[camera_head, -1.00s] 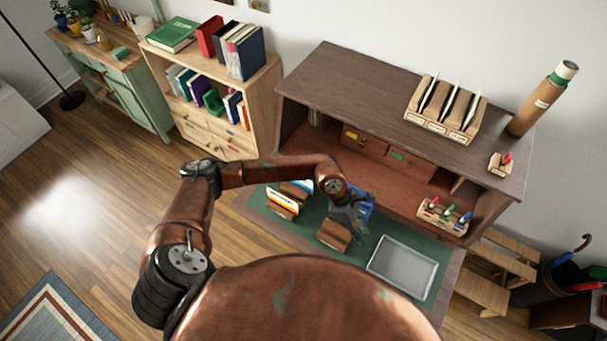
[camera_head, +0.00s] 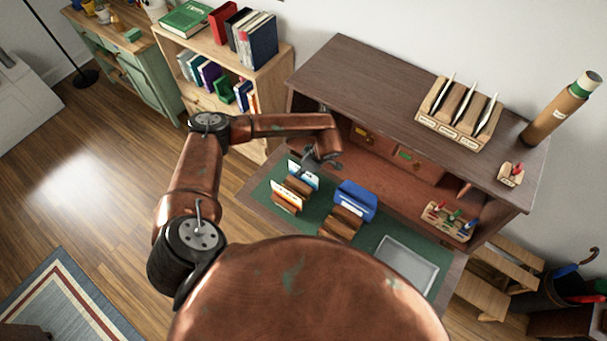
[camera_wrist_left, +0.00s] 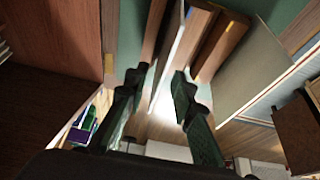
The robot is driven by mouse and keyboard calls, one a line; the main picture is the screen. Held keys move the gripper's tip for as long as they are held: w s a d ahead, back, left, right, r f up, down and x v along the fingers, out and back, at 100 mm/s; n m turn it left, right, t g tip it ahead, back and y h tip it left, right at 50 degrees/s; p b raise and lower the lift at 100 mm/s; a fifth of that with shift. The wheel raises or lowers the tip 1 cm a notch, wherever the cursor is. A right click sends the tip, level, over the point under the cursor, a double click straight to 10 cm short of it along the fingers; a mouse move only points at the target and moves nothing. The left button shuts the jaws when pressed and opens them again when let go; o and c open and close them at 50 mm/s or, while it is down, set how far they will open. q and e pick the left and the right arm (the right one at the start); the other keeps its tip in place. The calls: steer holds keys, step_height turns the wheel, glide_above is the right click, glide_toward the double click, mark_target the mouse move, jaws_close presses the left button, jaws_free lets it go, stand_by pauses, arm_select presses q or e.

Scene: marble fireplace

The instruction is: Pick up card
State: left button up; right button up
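Upright cards stand in small wooden holders on the green desk mat (camera_head: 262,192). The rear card (camera_head: 303,172) is white and blue; the front card (camera_head: 286,200) is white and orange. My left gripper (camera_head: 320,160) is beside the rear card at the left of the desk. In the left wrist view its dark fingers (camera_wrist_left: 160,85) are apart, and the pale edge of a card (camera_wrist_left: 172,55) shows beyond and between their tips. I cannot tell whether either finger touches it. My right gripper is not in view.
A blue box (camera_head: 356,198) stands behind a wooden holder (camera_head: 342,220). A grey tray (camera_head: 405,265) lies on the right of the mat. The hutch (camera_head: 405,85) overhangs the back of the desk, and a bookcase (camera_head: 215,70) stands to the left.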

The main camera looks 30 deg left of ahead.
arm_select(q)
steer(key=shift+w+a+f, duration=0.1)
steer(key=shift+a+f, duration=0.1)
steer(key=shift+f, duration=0.45)
steer(key=shift+f+b, duration=0.25)
steer(key=shift+b, duration=0.05)
steer(key=shift+c, duration=0.6)
jaws_close()
